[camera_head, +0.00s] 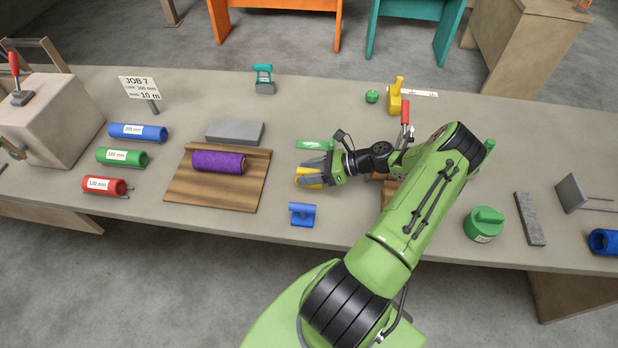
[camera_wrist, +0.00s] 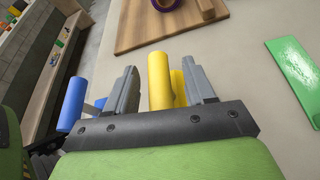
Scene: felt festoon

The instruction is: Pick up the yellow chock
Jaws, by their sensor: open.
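The yellow chock (camera_head: 309,182) lies on the bench, partly hidden by my gripper (camera_head: 310,172) in the head view. In the wrist view the yellow chock (camera_wrist: 160,84) shows between the two grey fingers of my gripper (camera_wrist: 161,76), as a rounded bar with a second yellow part beside it. Its lower part is hidden behind the gripper's dark crossbar. The fingers are open, with the chock nearer the right finger. I cannot tell whether that finger touches it.
A blue chock (camera_head: 302,215) stands close by, nearer the front edge. A wooden board (camera_head: 190,192) with a purple roll (camera_head: 218,162) lies to the left. A flat green piece (camera_head: 315,145) lies behind the gripper. A green round container (camera_head: 484,224) stands at right.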

